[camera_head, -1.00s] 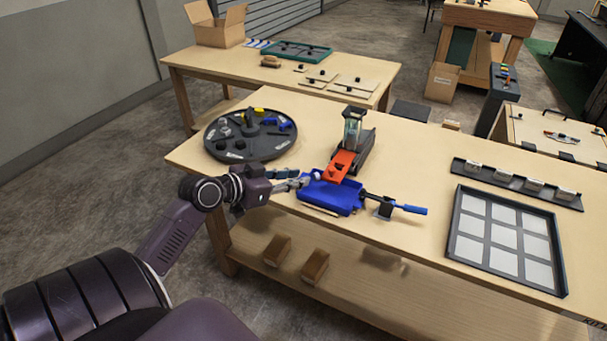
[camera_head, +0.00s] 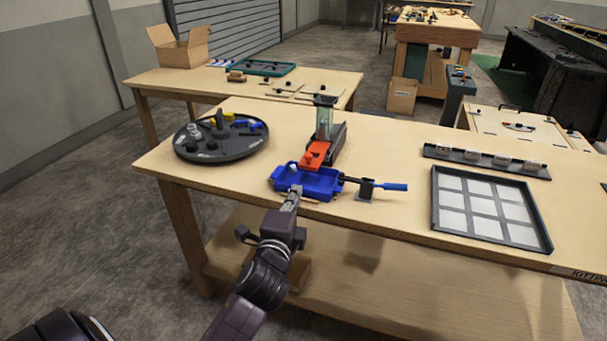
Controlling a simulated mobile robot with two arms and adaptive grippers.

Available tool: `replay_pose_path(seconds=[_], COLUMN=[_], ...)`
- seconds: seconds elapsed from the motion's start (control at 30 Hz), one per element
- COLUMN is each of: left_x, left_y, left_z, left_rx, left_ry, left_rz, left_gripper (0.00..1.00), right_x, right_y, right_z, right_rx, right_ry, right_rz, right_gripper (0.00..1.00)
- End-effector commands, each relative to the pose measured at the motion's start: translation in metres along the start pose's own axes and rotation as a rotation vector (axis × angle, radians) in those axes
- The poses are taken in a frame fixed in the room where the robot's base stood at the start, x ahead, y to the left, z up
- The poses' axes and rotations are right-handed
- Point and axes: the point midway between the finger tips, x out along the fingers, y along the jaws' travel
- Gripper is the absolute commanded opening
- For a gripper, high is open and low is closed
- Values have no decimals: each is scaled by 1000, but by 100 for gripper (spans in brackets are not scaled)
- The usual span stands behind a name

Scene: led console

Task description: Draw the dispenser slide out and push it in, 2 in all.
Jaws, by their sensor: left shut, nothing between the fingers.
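The dispenser (camera_head: 325,122) stands on the near table, with a clear upright tube on a dark body. Its orange-red slide (camera_head: 315,155) sticks out at the front, over the back of a blue tray (camera_head: 322,186). My left gripper (camera_head: 296,190) is shut and empty at the front edge of the blue tray, in front of the slide and apart from it. Whether its fingertips touch the tray I cannot tell. My right gripper is not in view.
A dark round turntable (camera_head: 222,152) with small parts stands to the left. A blue-handled tool (camera_head: 385,187) rests on a small stand right of the tray. A framed panel grid (camera_head: 488,208) and a dark rack (camera_head: 485,161) lie further right.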

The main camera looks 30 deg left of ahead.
Motion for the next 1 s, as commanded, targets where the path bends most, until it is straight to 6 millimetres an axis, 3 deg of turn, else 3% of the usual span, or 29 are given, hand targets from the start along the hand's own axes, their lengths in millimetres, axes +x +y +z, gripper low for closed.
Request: replay_pose_path(seconds=[0.23, 0.7, 1.0], left_x=[22, 114, 138], left_y=[-4, -4, -4], left_z=[0, 0, 0], left_rx=[14, 12, 12], left_ry=[-5, -6, -4], left_rz=[-11, -7, -8], left_gripper=[0, 0, 0], right_x=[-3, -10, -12], right_y=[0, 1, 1], right_z=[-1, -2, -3], right_rx=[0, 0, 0], right_ry=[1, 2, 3], right_rz=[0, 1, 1], right_gripper=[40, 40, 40])
